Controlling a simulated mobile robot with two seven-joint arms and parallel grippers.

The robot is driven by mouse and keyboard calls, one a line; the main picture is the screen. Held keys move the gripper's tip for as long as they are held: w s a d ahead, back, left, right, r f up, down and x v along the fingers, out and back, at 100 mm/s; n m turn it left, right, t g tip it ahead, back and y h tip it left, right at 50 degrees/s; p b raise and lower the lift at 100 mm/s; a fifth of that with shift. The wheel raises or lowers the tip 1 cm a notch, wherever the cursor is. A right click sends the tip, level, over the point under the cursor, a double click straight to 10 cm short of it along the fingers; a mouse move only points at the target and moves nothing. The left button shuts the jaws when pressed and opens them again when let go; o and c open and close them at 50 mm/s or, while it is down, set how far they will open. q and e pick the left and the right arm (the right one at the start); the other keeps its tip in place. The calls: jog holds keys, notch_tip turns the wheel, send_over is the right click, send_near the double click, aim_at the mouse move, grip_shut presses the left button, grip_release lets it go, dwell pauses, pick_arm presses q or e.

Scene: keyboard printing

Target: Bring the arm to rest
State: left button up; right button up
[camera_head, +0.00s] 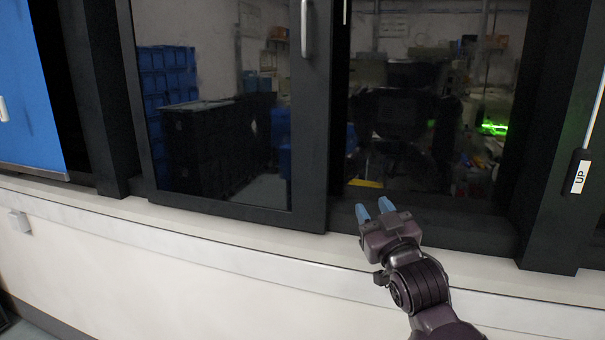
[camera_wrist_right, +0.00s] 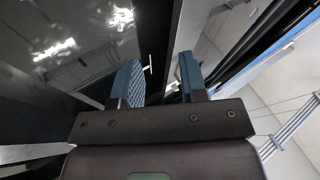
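My right gripper (camera_head: 374,211) is in front of the window, close to the sill, with its blue fingertips pointing up toward the dark frame. In the right wrist view its two blue fingers (camera_wrist_right: 160,82) stand apart with nothing between them, so it is open and empty. Whether the fingers touch the window frame cannot be told. My left gripper is in neither view.
A dark-framed sliding window (camera_head: 225,120) with a metal handle (camera_head: 307,30) spans the wall. A white sill (camera_head: 200,225) runs below it. A blue panel (camera_head: 28,90) is at the left.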

jog(key=s+d+f+m+g+h, duration=0.1)
jog(key=s+d+f, duration=0.25)
jog(key=f, duration=0.45)
jog(key=s+d+f+m+g+h, duration=0.15)
jog(key=s+f, duration=0.25)
jog(key=f, duration=0.5)
jog(key=s+d+f+g+h, duration=0.15)
jog(key=s+d+f, duration=0.25)
jog(key=f, duration=0.4)
jog(key=s+d+f+m+g, duration=0.1)
jog(key=s+d+f+g, duration=0.1)
jog(key=s+f, duration=0.5)
jog(key=s+d+f+g+h, duration=0.1)
jog(key=s+d+f+g, duration=0.1)
jog(key=s+f, duration=0.6)
jog(key=s+d, duration=0.1)
jog(key=s, duration=0.2)
jog(key=shift+s+f+m+g, duration=0.15)
jog(key=shift+f+m+g, duration=0.15)
jog(key=shift+m+g, duration=0.1)
